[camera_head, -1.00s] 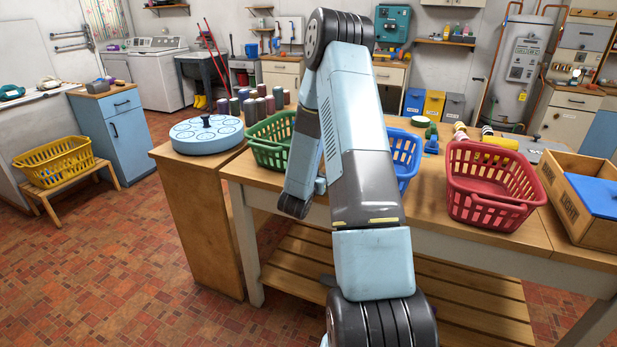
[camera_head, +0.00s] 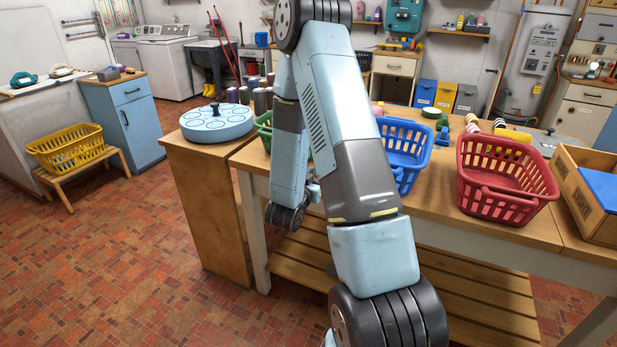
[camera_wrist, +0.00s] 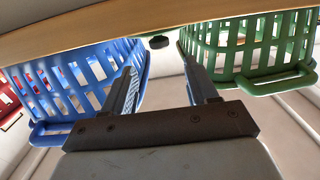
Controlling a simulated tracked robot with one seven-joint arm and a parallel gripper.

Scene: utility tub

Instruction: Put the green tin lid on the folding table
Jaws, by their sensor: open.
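My gripper (camera_wrist: 155,57) is open and empty in the wrist view, whose picture is upside down. Its fingers point at the gap between the blue basket (camera_wrist: 70,85) and the green basket (camera_wrist: 250,45). A small dark round thing (camera_wrist: 158,42) sits in that gap, its identity unclear. In the head view my arm hides the gripper. I cannot tell which surface is the folding table.
The blue basket (camera_head: 405,150) stands close beside my arm. A yellow basket (camera_head: 66,150) stands on a low stand. Floor at left is clear.

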